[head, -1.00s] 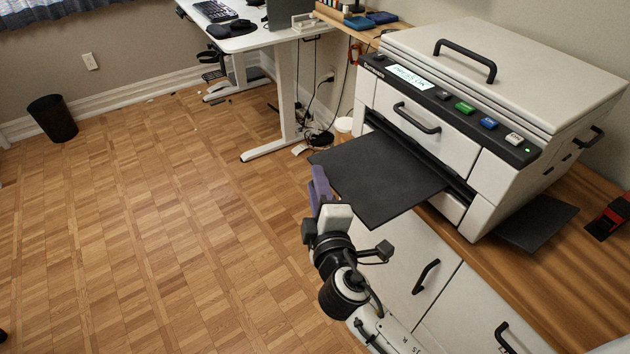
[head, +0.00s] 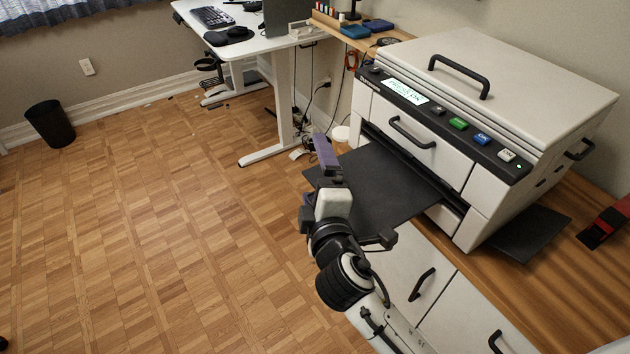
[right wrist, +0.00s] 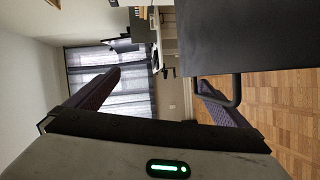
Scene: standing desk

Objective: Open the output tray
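The output tray (head: 385,185) is a flat dark panel that sticks out from the front slot of the white printer (head: 500,90). My right gripper (head: 317,168) is at the tray's outer left end, with one purple finger showing above the tray's edge. In the right wrist view its two fingers (right wrist: 155,88) are wide apart with nothing between them. A dark slab, seemingly the tray (right wrist: 245,38), fills the upper right there. A dark loop-shaped bar (right wrist: 236,92) hangs below it, close to the right finger. Whether they touch is unclear. My left gripper is out of view.
The printer stands on a wooden counter (head: 575,270) above white cabinets with dark handles (head: 421,284). Another dark flat panel (head: 530,232) lies at the printer's right. A white desk (head: 255,40) stands behind.

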